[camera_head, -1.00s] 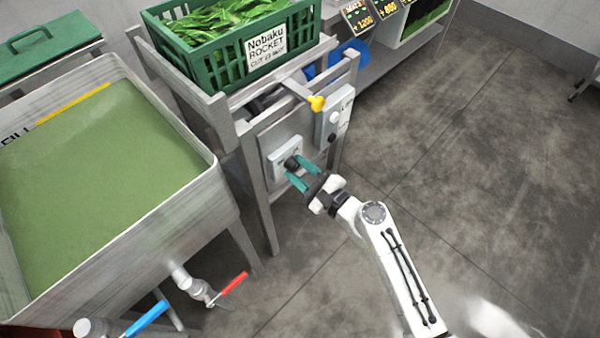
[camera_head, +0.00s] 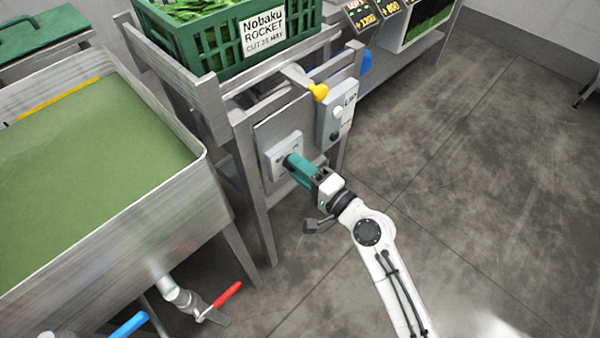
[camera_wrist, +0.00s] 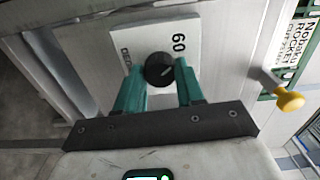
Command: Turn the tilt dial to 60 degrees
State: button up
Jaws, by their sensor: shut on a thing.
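The tilt dial is a black round knob (camera_wrist: 159,70) on a pale plate (camera_wrist: 190,35) fixed to the front of the metal stand. The number 60 shows on the plate in the wrist view, just right of the knob. My gripper (camera_wrist: 160,75) has its two teal fingers on either side of the knob, shut on it. In the head view my gripper (camera_head: 291,161) reaches the dial plate (camera_head: 275,158) and hides most of the knob. A light pointer line shows on the knob, but its exact angle is too small to read.
A yellow-tipped lever (camera_head: 318,92) and a grey control box (camera_head: 336,112) sit right of the dial. A green crate of leaves (camera_head: 205,50) stands on top. A metal sink (camera_head: 190,190) with red (camera_head: 227,294) and blue (camera_head: 130,324) valve handles is at left. Floor at right is clear.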

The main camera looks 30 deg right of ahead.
jog(key=shift+f+n+b, duration=0.15)
jog(key=shift+n+b, duration=0.35)
jog(key=shift+n, duration=0.4)
jog(key=o, duration=1)
jog(key=shift+o, duration=0.2)
jog(key=b+v, duration=0.1)
jog(key=v, duration=0.9)
jog(key=shift+s+d, duration=0.15)
jog(key=shift+s, duration=0.25)
